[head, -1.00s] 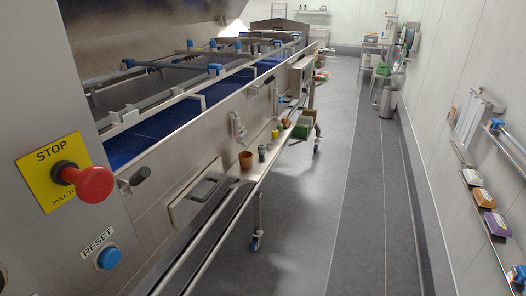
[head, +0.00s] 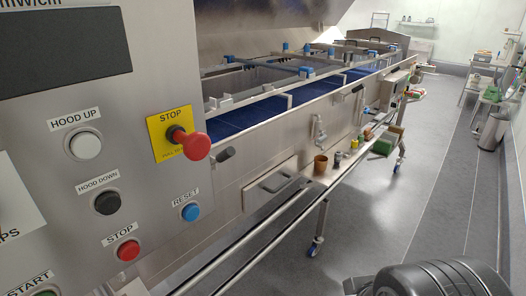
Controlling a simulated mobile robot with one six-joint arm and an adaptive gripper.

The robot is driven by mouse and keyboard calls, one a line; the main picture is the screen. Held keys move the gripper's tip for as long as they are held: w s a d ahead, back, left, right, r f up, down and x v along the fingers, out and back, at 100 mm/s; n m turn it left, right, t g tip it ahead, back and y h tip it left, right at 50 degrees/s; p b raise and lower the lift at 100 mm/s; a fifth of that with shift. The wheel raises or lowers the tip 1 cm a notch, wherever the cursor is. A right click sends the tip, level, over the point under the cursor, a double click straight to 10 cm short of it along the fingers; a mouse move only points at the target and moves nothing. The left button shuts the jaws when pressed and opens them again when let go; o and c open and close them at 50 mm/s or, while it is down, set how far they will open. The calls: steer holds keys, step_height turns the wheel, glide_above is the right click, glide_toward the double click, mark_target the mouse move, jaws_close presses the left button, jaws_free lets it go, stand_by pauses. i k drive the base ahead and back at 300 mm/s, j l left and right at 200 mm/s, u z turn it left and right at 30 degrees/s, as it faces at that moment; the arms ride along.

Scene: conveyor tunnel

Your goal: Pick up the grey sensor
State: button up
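A small dark grey upright object (head: 337,161) stands on the narrow side shelf of the conveyor, just right of a brown cup (head: 320,164). It may be the grey sensor, but it is too small to tell. A black rounded part, apparently of my own arm, fills the bottom right corner. My gripper's fingers are not in view.
Small coloured items and a green box (head: 382,146) stand farther along the shelf. A control panel (head: 100,130) with a red stop knob (head: 196,146) fills the near left. Steel rails (head: 262,240) run below the shelf. The grey floor (head: 440,190) on the right is clear.

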mark_target(338, 156)
steer(key=i+l+u, duration=0.45)
steer(key=l, duration=0.25)
steer(key=i+l+u, duration=0.1)
steer(key=l+u, duration=0.15)
steer(key=l, duration=0.15)
steer(key=i+l+u, duration=0.25)
steer(key=l, duration=0.2)
steer(key=l+u, duration=0.25)
steer(key=l, duration=0.15)
steer(key=l+u, duration=0.2)
steer(key=l, duration=0.3)
steer(key=i+l, duration=0.1)
steer(key=l, duration=0.9)
steer(key=i+l, duration=0.1)
steer(key=l, duration=0.9)
